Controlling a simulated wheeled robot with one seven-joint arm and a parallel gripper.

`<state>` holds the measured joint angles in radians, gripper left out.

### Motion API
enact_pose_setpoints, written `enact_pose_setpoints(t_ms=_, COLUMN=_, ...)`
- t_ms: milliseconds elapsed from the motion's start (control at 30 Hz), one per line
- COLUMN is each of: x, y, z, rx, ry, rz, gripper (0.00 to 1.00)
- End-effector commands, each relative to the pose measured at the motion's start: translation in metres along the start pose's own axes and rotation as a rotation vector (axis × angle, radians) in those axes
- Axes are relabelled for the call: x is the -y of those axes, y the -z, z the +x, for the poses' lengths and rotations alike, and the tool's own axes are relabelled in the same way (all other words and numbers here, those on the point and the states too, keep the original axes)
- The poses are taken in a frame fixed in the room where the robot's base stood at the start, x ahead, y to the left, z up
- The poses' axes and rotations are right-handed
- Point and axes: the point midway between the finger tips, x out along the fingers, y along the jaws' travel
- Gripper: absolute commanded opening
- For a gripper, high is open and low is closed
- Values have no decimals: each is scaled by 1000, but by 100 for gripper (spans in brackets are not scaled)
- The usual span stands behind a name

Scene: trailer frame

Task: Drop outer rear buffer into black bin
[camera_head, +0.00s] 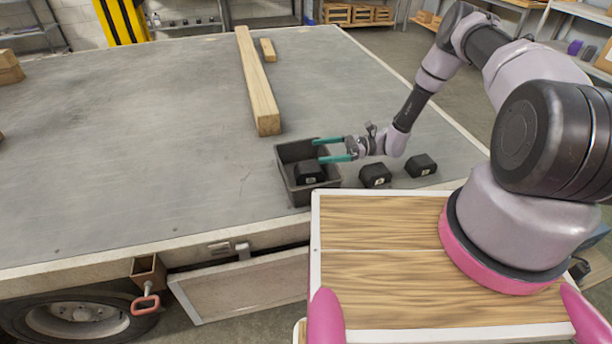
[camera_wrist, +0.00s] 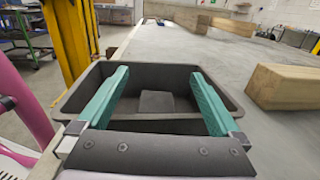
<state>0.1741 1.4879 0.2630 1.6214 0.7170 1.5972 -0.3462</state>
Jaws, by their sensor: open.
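The black bin (camera_head: 297,195) stands on the trailer bed near its front edge. One black buffer (camera_head: 309,173) lies inside the bin; a dark block, likely this buffer, shows on the bin floor in the wrist view (camera_wrist: 157,102). Two more black buffers lie on the bed to the right of the bin, a nearer one (camera_head: 375,175) and an outer one (camera_head: 421,165). My gripper (camera_head: 317,151) is open, with its teal fingers reaching over the bin. In the wrist view its fingers (camera_wrist: 158,92) spread wide above the bin, with nothing between them.
A long wooden beam (camera_head: 256,85) and a short wood block (camera_head: 267,49) lie on the bed behind the bin. The trailer's front rim (camera_head: 150,252) runs below the bin.

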Motion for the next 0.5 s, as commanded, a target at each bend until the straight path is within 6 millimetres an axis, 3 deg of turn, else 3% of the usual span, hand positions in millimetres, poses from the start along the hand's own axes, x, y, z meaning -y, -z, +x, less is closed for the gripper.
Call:
enact_pose_setpoints(t_ms=200, x=1, y=0, z=-45, rx=0, ry=3, rz=-1, gripper=100)
enact_pose_setpoints(t_ms=500, x=0, y=0, z=-71, rx=1, ry=0, rz=-1, gripper=100)
